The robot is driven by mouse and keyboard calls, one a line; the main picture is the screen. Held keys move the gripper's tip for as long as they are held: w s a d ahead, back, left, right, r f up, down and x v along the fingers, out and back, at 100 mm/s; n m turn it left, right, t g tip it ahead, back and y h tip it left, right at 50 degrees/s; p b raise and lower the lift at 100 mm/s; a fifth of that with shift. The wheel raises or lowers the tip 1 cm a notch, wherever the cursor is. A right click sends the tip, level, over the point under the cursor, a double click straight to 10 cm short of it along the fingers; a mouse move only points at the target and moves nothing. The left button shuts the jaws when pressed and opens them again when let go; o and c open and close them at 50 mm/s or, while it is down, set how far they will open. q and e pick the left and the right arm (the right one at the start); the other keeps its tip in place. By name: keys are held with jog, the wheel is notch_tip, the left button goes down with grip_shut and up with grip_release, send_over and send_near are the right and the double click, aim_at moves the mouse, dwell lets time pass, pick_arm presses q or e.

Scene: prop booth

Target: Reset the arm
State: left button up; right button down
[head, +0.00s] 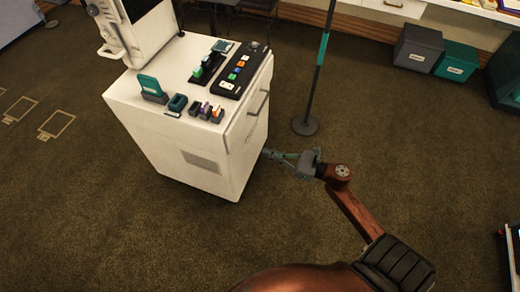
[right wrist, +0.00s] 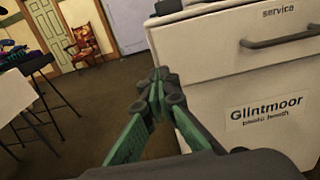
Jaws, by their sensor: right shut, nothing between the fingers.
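My right gripper (head: 277,155) is in the middle of the head view, just right of the white cabinet's lower right side. Its arm comes up from the bottom right, with a reddish-brown link. In the right wrist view the green fingers of the right gripper (right wrist: 158,78) meet at their tips, with nothing between them. The white cabinet (right wrist: 228,62) stands close to the right of the fingers there; I cannot tell whether they touch it. My left gripper is not in view.
The white cabinet (head: 190,150) carries a control panel (head: 240,70) and small coloured items. A dark pole on a round base (head: 305,125) stands behind the right gripper. Grey (head: 417,48) and teal (head: 455,61) boxes are at the back right.

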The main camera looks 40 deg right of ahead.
jog(key=shift+s+d, duration=0.2)
jog(key=shift+s, duration=0.2)
